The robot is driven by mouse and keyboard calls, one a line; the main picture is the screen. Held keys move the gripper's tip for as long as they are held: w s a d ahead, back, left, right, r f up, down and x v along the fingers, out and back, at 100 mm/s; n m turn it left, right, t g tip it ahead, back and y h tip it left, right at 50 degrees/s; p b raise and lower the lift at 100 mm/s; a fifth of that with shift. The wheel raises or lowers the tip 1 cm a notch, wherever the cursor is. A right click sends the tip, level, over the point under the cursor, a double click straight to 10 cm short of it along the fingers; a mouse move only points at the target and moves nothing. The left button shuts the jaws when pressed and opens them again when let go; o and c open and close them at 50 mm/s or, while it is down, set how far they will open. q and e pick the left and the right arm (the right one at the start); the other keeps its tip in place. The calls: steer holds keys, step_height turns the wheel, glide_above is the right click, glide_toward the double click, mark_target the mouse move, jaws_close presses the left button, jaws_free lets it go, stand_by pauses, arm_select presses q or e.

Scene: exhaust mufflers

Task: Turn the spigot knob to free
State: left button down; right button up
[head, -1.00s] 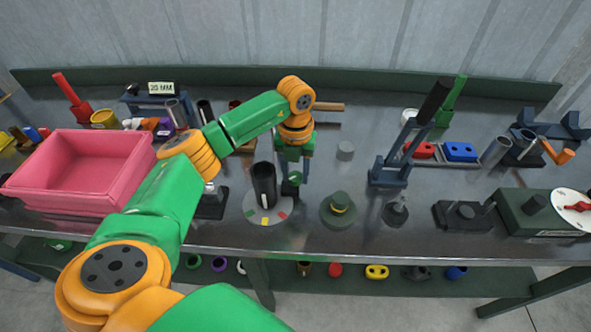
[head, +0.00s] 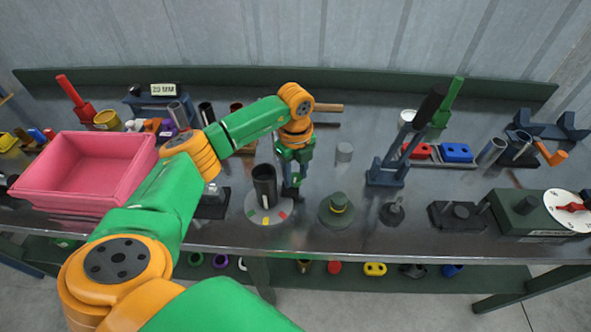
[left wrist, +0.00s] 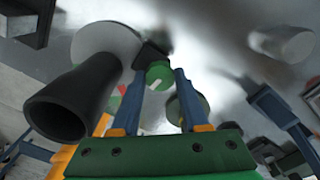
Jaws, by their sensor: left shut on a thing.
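My left gripper (head: 292,184) reaches down just right of a black upright tube (head: 265,183). The tube stands on a pale round disc (head: 251,208) with coloured marks. In the left wrist view, the two blue fingers of my left gripper (left wrist: 160,76) are on either side of a small green spigot knob (left wrist: 159,73) with a pale pointer mark, and are shut on it. A dark block lies by the knob, next to the pale disc (left wrist: 104,40). The black tube (left wrist: 72,100) is left of the fingers. The head view largely hides the knob. My right gripper is out of view.
A green stepped round piece (head: 337,209) stands close on the right. A blue stand with a black lever (head: 390,170) is further right. A green box with a white dial (head: 566,210) is at the far right.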

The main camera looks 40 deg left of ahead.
mark_target(295, 178)
arm_select(q)
steer(key=shift+r+n, duration=0.1)
steer(key=shift+n, duration=0.6)
steer(key=shift+c, duration=2)
jaws_free()
step_height(295, 178, up, 6)
steer(key=shift+r+b, duration=0.1)
steer(key=shift+b, duration=0.7)
steer(key=shift+r, duration=0.4)
steer(key=shift+f, duration=0.1)
